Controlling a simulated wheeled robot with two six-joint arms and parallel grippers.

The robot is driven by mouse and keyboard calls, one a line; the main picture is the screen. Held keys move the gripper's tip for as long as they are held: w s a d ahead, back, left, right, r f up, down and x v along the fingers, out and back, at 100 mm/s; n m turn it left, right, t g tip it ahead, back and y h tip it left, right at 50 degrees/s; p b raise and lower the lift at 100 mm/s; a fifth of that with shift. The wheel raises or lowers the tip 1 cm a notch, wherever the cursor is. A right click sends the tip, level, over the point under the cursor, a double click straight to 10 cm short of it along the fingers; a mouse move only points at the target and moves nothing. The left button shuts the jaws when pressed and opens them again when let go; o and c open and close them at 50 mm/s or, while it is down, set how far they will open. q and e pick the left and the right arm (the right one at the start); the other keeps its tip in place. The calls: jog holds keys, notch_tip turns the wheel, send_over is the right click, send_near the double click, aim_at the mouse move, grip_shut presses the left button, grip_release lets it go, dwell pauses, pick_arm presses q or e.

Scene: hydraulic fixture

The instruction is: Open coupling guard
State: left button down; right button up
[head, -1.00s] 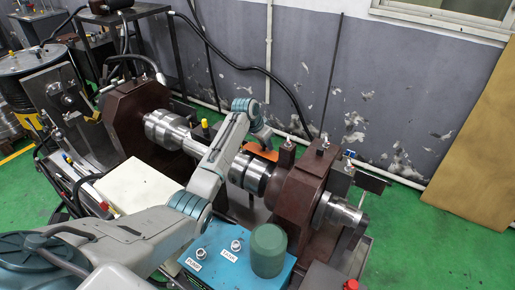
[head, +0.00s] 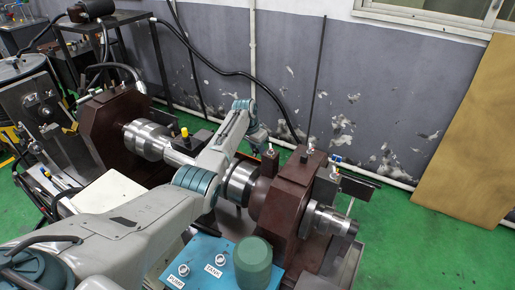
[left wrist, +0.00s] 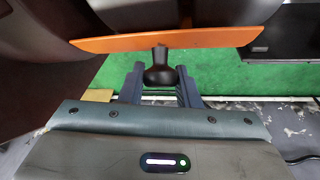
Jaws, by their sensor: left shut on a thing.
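The orange coupling guard (left wrist: 165,40) shows edge-on across the top of the left wrist view. A dark knob-like handle (left wrist: 160,72) stands out from its edge. My left gripper (left wrist: 161,88) is shut on this handle, with a finger on each side. A steel coupling (head: 239,182) shows beside my arm. My right gripper is not in view.
Brown bearing housings stand at the left (head: 100,130) and right (head: 285,205) of the shaft. A blue box (head: 215,262) with a green cylinder (head: 254,262) is in front. A grey wall (head: 350,90) is behind, with green floor (head: 400,235) free at right.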

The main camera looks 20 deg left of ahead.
pick_arm(q)
jog(key=shift+f, duration=0.2)
dwell(0.3)
jog(key=c, duration=1.4)
grip_release()
jog(key=shift+c, duration=0.2)
jog(key=o, duration=0.3)
jog(key=shift+o, duration=0.2)
jog(key=shift+w+f, duration=0.1)
jog(key=shift+w, duration=0.05)
jog(key=b+v, duration=0.2)
jog(key=v, duration=0.8)
jog(key=shift+r, duration=0.4)
jog(key=shift+a+f, duration=0.1)
